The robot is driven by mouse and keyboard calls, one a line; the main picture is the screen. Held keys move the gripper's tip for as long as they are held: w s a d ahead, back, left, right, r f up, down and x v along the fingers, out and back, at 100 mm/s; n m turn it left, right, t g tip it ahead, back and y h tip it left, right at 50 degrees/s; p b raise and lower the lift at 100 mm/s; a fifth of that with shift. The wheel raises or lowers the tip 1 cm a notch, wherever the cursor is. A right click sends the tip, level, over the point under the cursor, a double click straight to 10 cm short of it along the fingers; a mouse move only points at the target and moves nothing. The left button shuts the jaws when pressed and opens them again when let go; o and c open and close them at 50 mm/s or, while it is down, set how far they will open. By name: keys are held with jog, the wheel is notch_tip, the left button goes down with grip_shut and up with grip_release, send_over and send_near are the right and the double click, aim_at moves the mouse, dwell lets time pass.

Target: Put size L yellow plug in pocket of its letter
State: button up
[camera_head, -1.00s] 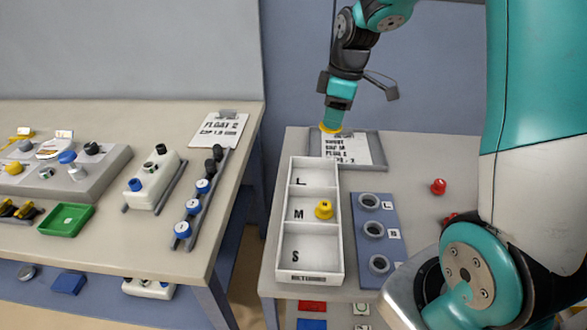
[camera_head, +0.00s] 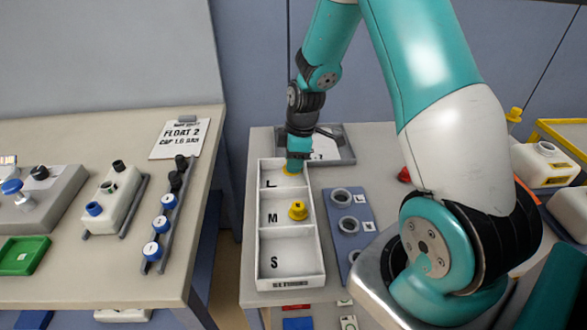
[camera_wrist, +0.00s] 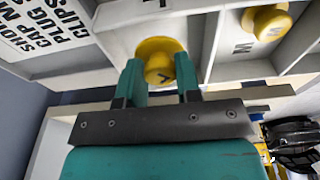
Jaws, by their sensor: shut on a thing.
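The white three-pocket tray (camera_head: 290,246) has pockets lettered L, M and S from back to front. My gripper (camera_head: 295,167) points down at the back L pocket (camera_head: 268,177). It is shut on a yellow plug (camera_head: 290,172), which shows between the two fingers in the wrist view (camera_wrist: 158,52). A dark mark on the plug's top looks like an L. The plug is at the L pocket; I cannot tell whether it touches the floor. Another yellow plug (camera_head: 298,210), marked M in the wrist view (camera_wrist: 268,22), sits in the M pocket.
A blue plate with grey rings (camera_head: 346,224) lies right of the tray. A clipboard (camera_head: 335,147) lies behind the tray. A second table with a green tray (camera_head: 23,256) and white tanks stands left, across a gap.

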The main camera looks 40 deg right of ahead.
jog(key=shift+f, duration=1.75)
jog(key=shift+f, duration=0.1)
jog(key=o, duration=0.9)
